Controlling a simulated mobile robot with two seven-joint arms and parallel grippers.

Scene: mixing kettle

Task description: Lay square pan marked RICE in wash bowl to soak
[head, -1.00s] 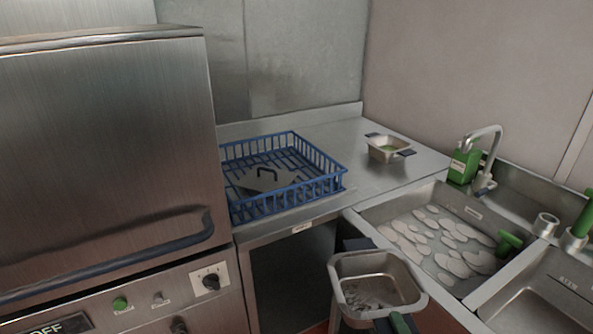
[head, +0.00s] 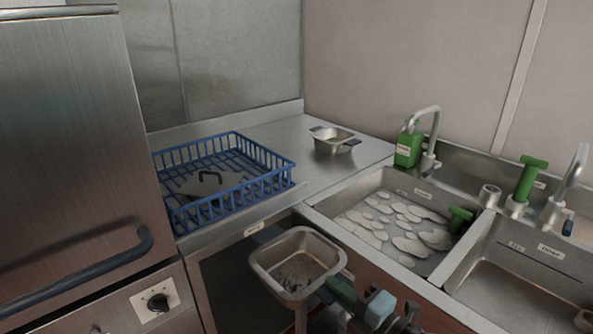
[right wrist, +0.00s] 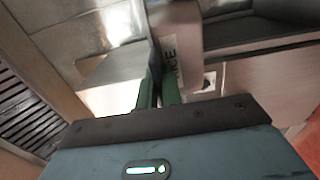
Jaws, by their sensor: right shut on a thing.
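A square steel pan (head: 318,250) with dark residue on its floor is held up in front of the counter, left of the sink and apart from it. My right gripper (head: 341,291) is shut on its near right side with green fingers. In the right wrist view the fingers (right wrist: 158,92) close by a label on the pan (right wrist: 183,30), partly readable as RICE. The wash bowl (head: 330,208) is the left sink basin, with water and pale foam patches. A green object (head: 460,219) stands at its right side. My left gripper is not in view.
A blue rack (head: 238,197) holding a grey piece with a dark handle stands on the counter. A smaller square pan (head: 335,143) sits behind. A green soap bottle (head: 408,151) and tap (head: 428,130) stand behind the bowl. A second basin (head: 520,275) adjoins it.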

